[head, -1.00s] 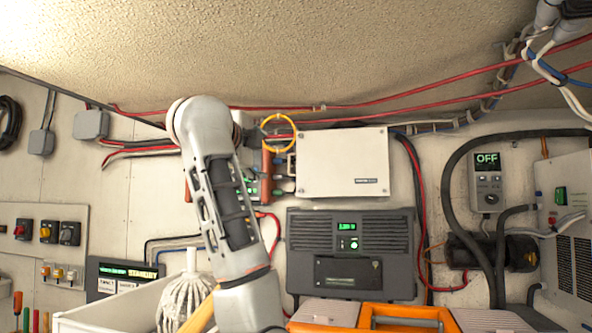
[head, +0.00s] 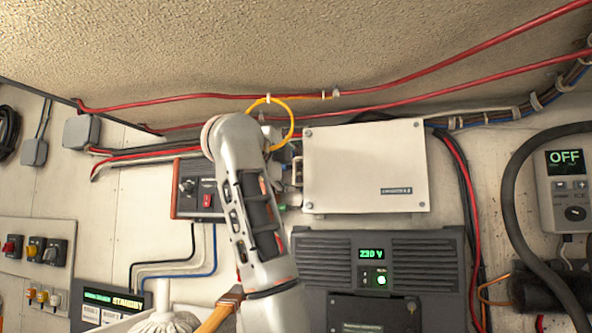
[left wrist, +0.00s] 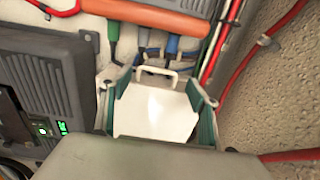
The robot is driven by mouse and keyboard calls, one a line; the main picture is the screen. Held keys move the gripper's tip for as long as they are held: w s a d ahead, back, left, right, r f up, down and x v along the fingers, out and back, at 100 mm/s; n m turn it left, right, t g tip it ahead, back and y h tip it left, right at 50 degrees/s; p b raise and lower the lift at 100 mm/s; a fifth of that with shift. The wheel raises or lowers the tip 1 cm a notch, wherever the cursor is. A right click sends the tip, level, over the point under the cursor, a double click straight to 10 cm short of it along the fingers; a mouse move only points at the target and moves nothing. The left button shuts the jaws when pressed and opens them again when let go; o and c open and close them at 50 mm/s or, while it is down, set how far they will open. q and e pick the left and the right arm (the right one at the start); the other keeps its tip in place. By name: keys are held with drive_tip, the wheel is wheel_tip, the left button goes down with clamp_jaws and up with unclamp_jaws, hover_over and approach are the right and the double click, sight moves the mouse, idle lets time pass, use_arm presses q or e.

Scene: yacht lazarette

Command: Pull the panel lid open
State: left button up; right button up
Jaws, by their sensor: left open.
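The panel lid (head: 365,166) is a white rectangular cover on the wall, right of my left arm in the head view. It looks shut. A pale U-shaped handle (head: 297,171) stands at its left edge. In the left wrist view the white lid (left wrist: 155,110) shows between my fingers, with the handle (left wrist: 157,73) at its upper edge. My left gripper (left wrist: 157,92) is open, its two fingers on either side of the handle. I cannot tell whether they touch anything. In the head view my arm hides most of this gripper. My right gripper is out of view.
A dark inverter (head: 440,255) with a green display sits just below the lid. Red cables (head: 480,80) run above it, and a yellow cable loop (head: 291,125) hangs at its upper left. A small switch box (head: 196,200) is left of my arm.

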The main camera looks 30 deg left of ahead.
sight(294, 169)
use_arm(q)
drive_tip(key=p+x, duration=0.1)
drive_tip(key=x, duration=0.3)
drive_tip(key=shift+w+a, duration=0.1)
drive_tip(key=shift+w, duration=0.05)
drive_tip(key=shift+w+a+p, duration=0.1)
drive_tip(key=shift+w+p, duration=0.2)
drive_tip(key=shift+w, duration=0.25)
drive_tip(key=shift+w+f, duration=0.1)
drive_tip(key=shift+w, duration=0.05)
drive_tip(key=c, duration=1.4)
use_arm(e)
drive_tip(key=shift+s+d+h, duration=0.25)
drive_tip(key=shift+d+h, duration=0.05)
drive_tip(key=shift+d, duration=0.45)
